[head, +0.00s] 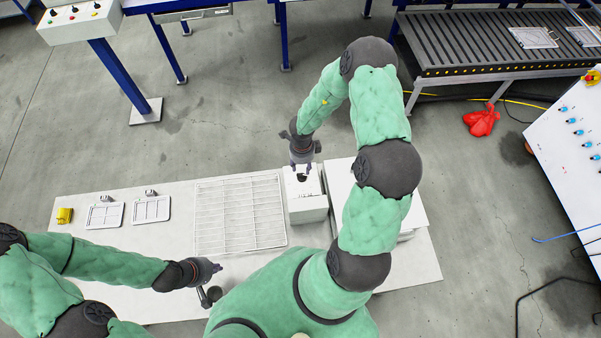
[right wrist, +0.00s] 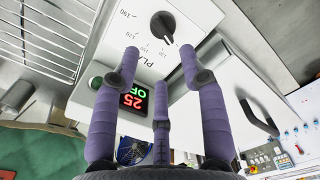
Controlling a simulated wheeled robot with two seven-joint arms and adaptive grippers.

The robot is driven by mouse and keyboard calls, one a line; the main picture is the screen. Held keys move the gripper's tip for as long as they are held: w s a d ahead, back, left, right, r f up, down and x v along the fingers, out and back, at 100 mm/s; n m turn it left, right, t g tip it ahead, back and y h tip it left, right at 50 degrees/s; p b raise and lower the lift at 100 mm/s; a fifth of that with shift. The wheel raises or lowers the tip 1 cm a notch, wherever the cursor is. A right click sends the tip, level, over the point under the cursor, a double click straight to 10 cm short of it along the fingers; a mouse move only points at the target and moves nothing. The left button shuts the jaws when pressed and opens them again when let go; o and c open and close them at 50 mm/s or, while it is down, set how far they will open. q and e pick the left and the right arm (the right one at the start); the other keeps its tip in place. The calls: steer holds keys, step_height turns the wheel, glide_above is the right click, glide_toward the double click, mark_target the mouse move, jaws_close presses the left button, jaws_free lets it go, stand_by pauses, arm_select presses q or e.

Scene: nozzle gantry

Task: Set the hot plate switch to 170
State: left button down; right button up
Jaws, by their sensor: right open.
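The hot plate (head: 306,205) is a white box on the table, right of the wire rack. In the right wrist view its panel (right wrist: 120,45) has a black rotary switch (right wrist: 163,27) with printed numbers around it. A display (right wrist: 133,98) shows a red 25 and green letters, partly hidden by my fingers. The exact number at the pointer is unclear. My right gripper (head: 302,168) is over the hot plate; in the wrist view its purple fingers (right wrist: 160,65) are spread, empty and apart from the switch. My left gripper (head: 212,272) is low by the table's front edge, its fingers unclear.
The white table (head: 130,265) holds a wire rack (head: 240,213), two small trays (head: 104,214) (head: 151,209) and a yellow object (head: 64,216). A white box (head: 408,205) stands right of the hot plate, partly behind my right arm. A roller conveyor (head: 480,45) is farther back.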

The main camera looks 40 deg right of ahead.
mark_target(301, 175)
step_height(301, 175, down, 8)
steer(key=shift+w+r+b, duration=0.1)
steer(key=shift+r+b, duration=0.1)
steer(key=shift+b, duration=0.2)
